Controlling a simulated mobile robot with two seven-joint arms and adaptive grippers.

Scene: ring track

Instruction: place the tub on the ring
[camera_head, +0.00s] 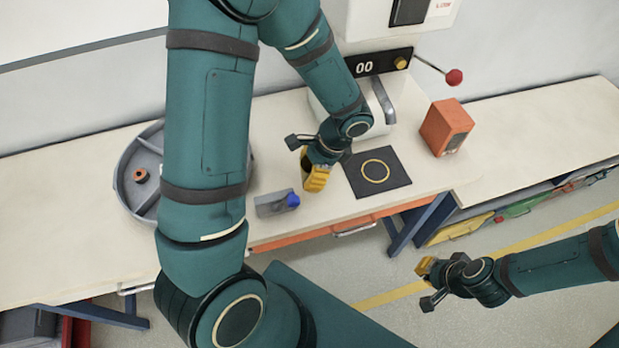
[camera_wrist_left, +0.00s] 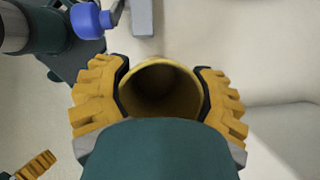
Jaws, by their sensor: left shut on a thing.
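The tub (camera_wrist_left: 160,88) is a yellow, round, hollow vessel, seen from its open end in the left wrist view. My left gripper (camera_wrist_left: 162,95) is shut on it, with a ridged yellow finger on each side. In the head view my left gripper (camera_head: 314,176) is over the bench, left of the ring; it largely hides the tub there. The ring (camera_head: 376,171) is a thin yellow circle on a black square mat (camera_head: 396,181), with nothing on it. My right gripper (camera_head: 430,284) is at the lower right, its fingers apart and empty, over the floor beyond the bench front.
A grey block with a blue knob (camera_head: 277,203) lies at the bench front, left of the mat. An orange box (camera_head: 446,127) stands to the mat's right. A round grey divided tray (camera_head: 127,185) is at the left, partly behind my arm. A red-knobbed lever (camera_head: 454,77) sticks out behind.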

